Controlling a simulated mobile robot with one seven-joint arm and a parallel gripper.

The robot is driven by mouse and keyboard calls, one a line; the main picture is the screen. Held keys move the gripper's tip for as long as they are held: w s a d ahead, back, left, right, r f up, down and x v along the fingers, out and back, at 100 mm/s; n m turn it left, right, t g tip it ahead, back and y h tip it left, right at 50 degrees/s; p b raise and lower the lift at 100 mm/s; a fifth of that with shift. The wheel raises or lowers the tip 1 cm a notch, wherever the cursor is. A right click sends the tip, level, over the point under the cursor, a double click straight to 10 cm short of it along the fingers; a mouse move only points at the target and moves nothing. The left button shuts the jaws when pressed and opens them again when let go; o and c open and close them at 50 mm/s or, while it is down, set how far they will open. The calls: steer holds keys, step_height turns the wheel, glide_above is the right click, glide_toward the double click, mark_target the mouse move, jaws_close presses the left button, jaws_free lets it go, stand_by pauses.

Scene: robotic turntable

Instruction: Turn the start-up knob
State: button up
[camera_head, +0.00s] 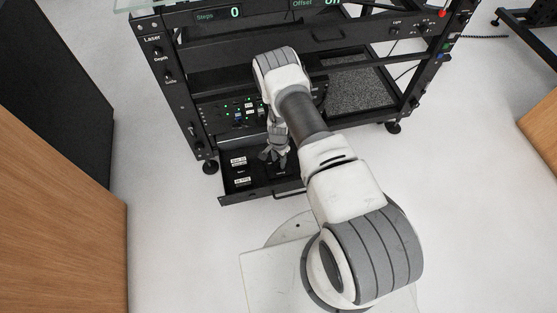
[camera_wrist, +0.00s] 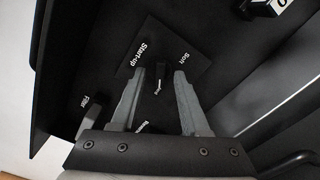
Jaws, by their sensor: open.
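In the wrist view a dark square plate with the labels "Start-up" and "Soft" (camera_wrist: 170,47) lies on the black panel. The small black start-up knob (camera_wrist: 161,69) stands on this plate. My gripper (camera_wrist: 159,74) is open, with one grey finger on each side of the knob in this view. I cannot tell whether either finger touches it. In the head view my gripper (camera_head: 277,158) points down into the pulled-out black drawer (camera_head: 262,195) at the bottom of the rack. The knob is hidden there by my arm and gripper.
Another dark knob (camera_wrist: 95,107) sits near the "Filter" label at left. A black block with a white label (camera_wrist: 264,7) is at the upper right. White-labelled switches (camera_head: 240,170) sit left of my gripper in the drawer. A control panel (camera_head: 240,110) is above, and wooden furniture (camera_head: 60,220) stands left.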

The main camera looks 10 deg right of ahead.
mark_target(279, 163)
step_height(279, 163, up, 17)
steer(key=p, duration=0.6)
